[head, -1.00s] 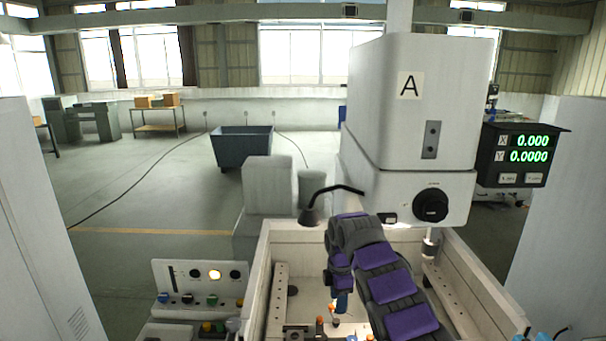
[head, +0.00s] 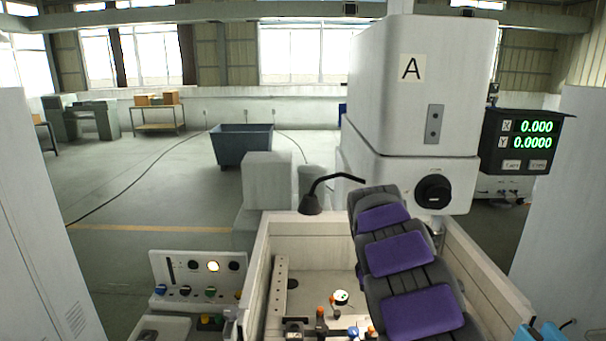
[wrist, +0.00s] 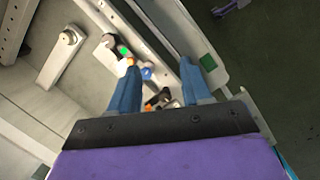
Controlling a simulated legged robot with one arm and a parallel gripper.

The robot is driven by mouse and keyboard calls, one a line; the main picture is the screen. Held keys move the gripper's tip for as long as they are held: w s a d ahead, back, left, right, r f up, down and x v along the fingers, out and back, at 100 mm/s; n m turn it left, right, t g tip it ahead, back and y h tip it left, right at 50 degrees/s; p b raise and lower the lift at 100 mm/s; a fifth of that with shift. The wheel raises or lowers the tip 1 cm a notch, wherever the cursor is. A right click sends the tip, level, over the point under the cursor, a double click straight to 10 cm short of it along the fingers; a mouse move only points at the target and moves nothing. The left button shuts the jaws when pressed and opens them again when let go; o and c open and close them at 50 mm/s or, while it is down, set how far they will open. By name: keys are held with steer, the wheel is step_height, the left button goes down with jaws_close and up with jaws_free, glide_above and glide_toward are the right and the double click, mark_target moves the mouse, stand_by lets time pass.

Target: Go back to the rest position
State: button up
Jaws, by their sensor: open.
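My arm, grey with purple pads, reaches over the right part of the machine's work tank (head: 262,262) in the head view. The fingers appear apart from these fittings.
The white machine head marked A (head: 425,90) stands behind the tank, with a readout (head: 527,140) at its right. A control panel (head: 200,278) is at the left. White cabinets flank both sides. A dark cart (head: 242,146) stands on the open floor behind.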

steer(key=s+d+r+m+b, duration=0.15)
steer(key=s+m, duration=0.25)
steer(key=s, duration=0.7)
steer(key=s+a+f+m+b, duration=0.2)
steer(key=s+f, duration=0.1)
steer(key=s, duration=0.7)
steer(key=s+a+f+m+y+b, duration=0.1)
steer(key=s+a+f+m+b, duration=0.1)
steer(key=s, duration=0.8)
steer(key=s+a+f+m+g+y+b, duration=0.1)
steer(key=s+f+m+b, duration=0.2)
steer(key=s+f, duration=0.3)
steer(key=s, duration=0.5)
steer(key=shift+a+m, duration=0.3)
steer(key=shift+a, duration=0.1)
